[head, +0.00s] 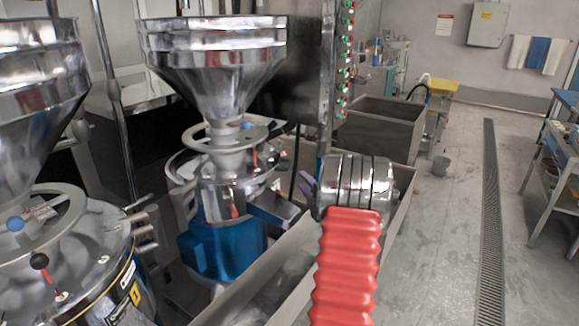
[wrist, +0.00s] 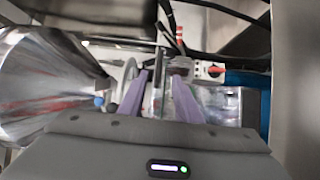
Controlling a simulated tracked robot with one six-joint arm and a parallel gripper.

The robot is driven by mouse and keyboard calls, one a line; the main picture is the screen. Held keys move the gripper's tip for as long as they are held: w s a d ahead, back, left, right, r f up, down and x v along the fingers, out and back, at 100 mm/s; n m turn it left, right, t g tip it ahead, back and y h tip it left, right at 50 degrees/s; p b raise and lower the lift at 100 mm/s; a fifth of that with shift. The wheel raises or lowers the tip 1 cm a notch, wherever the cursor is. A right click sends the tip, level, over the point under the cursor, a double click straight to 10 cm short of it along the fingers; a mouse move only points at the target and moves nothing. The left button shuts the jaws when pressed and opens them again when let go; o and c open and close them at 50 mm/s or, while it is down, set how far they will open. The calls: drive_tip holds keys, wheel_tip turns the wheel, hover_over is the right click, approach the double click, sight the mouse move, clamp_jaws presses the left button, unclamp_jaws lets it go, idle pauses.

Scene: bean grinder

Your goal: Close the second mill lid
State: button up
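The second mill stands in the middle of the head view, with a shiny metal hopper (head: 215,60), a grey handwheel (head: 228,135), a metal body (head: 222,190) and a blue lower part (head: 225,245). My gripper (head: 306,184) is just right of this mill, at about the height of its metal body; a purple finger shows there. In the wrist view my gripper (wrist: 159,98) has its two purple fingers apart. A thin metal piece (wrist: 158,75) shows between them; I cannot tell whether it is the lid or whether they touch it. The hopper (wrist: 50,85) lies left, sideways.
Another mill (head: 75,260) with a hopper (head: 40,90) stands at the left. A grey trough (head: 300,265) runs below my arm. A control panel (head: 343,70) with red and green lights rises behind my gripper. Open floor (head: 450,230) lies to the right.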

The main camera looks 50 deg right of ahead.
sight(289, 163)
drive_tip(key=shift+w, duration=0.15)
drive_tip(key=shift+x, duration=6.8)
drive_tip(key=shift+c, duration=0.4)
clamp_jaws()
drive_tip(key=shift+f, duration=0.1)
